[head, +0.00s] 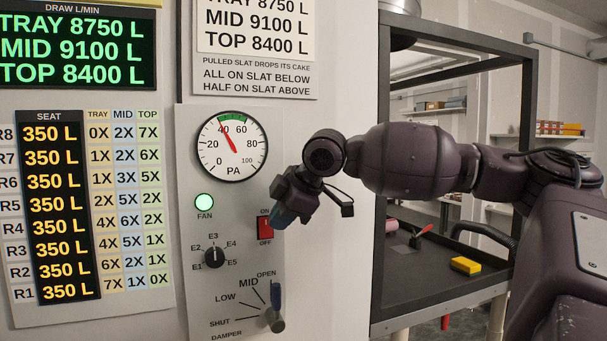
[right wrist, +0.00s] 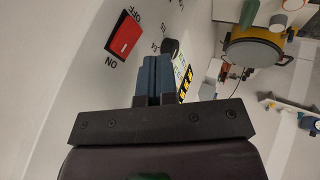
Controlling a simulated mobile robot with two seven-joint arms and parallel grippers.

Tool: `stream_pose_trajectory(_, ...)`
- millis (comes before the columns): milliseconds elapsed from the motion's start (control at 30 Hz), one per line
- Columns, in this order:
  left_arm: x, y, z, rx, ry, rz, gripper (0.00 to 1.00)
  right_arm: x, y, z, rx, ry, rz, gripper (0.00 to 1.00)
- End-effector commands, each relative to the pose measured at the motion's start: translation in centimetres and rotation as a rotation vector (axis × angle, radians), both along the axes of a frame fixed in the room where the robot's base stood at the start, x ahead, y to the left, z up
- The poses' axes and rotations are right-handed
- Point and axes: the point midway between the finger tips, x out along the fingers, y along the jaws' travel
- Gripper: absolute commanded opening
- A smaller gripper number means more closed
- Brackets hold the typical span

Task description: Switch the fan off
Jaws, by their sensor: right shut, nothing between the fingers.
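The fan switch (head: 265,229) is a red rocker on the grey control panel (head: 188,290), with ON above it and OFF below. The FAN lamp (head: 204,202) glows green. The dial gauge (head: 232,146) needle stands near 40 PA. My right gripper (head: 281,215) is shut and empty, its blue fingertips just right of the switch. The right wrist view shows the whole red switch (right wrist: 124,35) to the left of the closed fingers (right wrist: 155,75), with a visible gap. I cannot tell which half of the rocker is pressed in. My left gripper is not in view.
Below the switch are the selector knob (head: 214,257) marked E1 to E5 and the damper lever (head: 276,307). A dark-framed hood (head: 527,130) stands to the right, with a yellow block (head: 466,265) on its floor. My right arm crosses in front of it.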

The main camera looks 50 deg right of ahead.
Motion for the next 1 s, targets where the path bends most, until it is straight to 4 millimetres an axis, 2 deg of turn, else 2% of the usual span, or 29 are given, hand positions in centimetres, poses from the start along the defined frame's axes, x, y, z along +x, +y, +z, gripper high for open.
stream_pose_trajectory(233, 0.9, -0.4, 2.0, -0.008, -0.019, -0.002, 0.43, -0.7, -0.1, 1.4, 0.003, -0.004, -0.002, 0.00)
stream_pose_trajectory(467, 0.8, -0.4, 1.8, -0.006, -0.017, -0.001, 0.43, -2.0, -0.4, 3.0, 0.002, -0.001, -0.004, 0.00)
stream_pose_trajectory(700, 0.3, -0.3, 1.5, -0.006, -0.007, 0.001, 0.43, -3.8, -0.7, 5.9, 0.000, -0.004, -0.003, 0.00)
stream_pose_trajectory(1000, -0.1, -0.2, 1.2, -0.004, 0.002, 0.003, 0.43, -4.8, -0.8, 7.2, 0.000, -0.001, -0.003, 0.00)
